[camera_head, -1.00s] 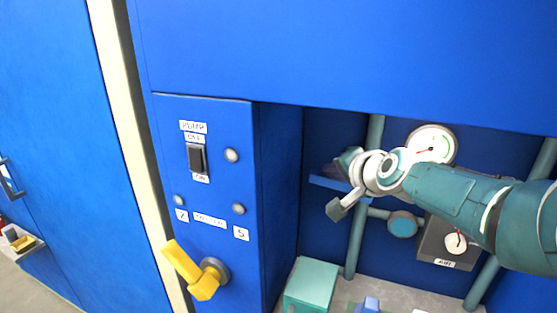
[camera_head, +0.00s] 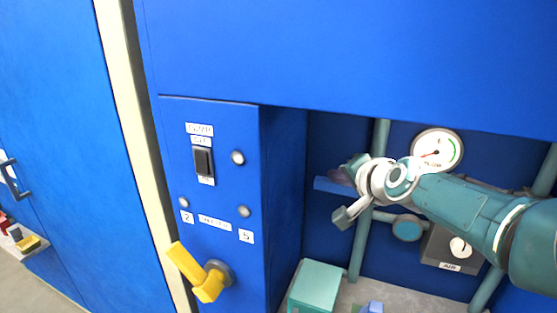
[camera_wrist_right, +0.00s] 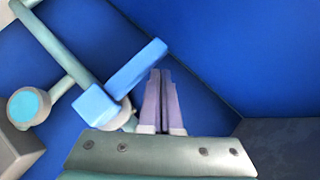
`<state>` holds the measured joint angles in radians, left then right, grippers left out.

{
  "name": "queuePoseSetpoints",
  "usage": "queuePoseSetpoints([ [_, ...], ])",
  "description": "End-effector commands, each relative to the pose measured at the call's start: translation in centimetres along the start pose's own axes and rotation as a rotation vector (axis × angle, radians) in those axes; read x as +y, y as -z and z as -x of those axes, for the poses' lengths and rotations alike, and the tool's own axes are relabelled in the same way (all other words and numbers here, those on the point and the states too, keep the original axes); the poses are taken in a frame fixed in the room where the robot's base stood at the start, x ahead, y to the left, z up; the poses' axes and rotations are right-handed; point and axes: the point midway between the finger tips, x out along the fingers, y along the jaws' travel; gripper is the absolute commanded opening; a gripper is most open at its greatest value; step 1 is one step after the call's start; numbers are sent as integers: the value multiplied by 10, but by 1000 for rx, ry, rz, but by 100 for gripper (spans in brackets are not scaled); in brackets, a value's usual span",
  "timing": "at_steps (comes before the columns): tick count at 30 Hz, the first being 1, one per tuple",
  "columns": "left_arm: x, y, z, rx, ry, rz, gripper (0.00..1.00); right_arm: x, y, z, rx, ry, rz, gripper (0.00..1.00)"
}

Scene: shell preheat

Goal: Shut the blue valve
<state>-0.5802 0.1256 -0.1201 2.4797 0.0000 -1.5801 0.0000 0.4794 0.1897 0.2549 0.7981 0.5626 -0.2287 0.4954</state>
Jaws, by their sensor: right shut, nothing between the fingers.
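The blue valve has a bar handle (camera_head: 330,187) that sticks out to the left, crosswise to the upright teal pipe (camera_head: 363,235) in the recess. In the right wrist view the handle (camera_wrist_right: 128,76) ends in a blue block over the pipe. My right gripper (camera_head: 340,173) is just above the handle in the head view, partly hidden by its own wrist. In the right wrist view its purple fingers (camera_wrist_right: 162,88) are shut and empty, right beside the handle; I cannot tell whether they touch it. My left gripper is not in view.
A blue panel left of the recess carries a black pump switch (camera_head: 203,161) and a yellow lever (camera_head: 200,273). A gauge (camera_head: 437,149) and a box labelled AIR (camera_head: 440,243) are behind my right arm. A teal box (camera_head: 315,285) stands on the recess floor.

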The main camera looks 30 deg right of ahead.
Motion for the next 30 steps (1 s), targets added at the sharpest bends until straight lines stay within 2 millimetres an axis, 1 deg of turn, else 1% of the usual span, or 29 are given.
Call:
queuePoseSetpoints([
  [1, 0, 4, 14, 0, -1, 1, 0, -5, 2, 11, -1, -2, 0, 0],
  [3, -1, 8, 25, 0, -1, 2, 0, -6, 3, 23, 0, -2, -2, 0],
  [7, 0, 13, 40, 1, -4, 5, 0, -5, 3, 46, 0, -3, -1, 0],
  [12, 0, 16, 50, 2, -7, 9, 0, -3, 2, 71, 0, -2, -1, 0],
  [15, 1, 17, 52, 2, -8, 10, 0, -1, 0, 80, -1, -1, -2, 0],
  [21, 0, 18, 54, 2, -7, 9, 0, -1, 0, 89, 0, -1, -1, 0],
  [30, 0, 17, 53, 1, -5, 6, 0, 0, 0, 90, 0, -1, -1, 0],
])
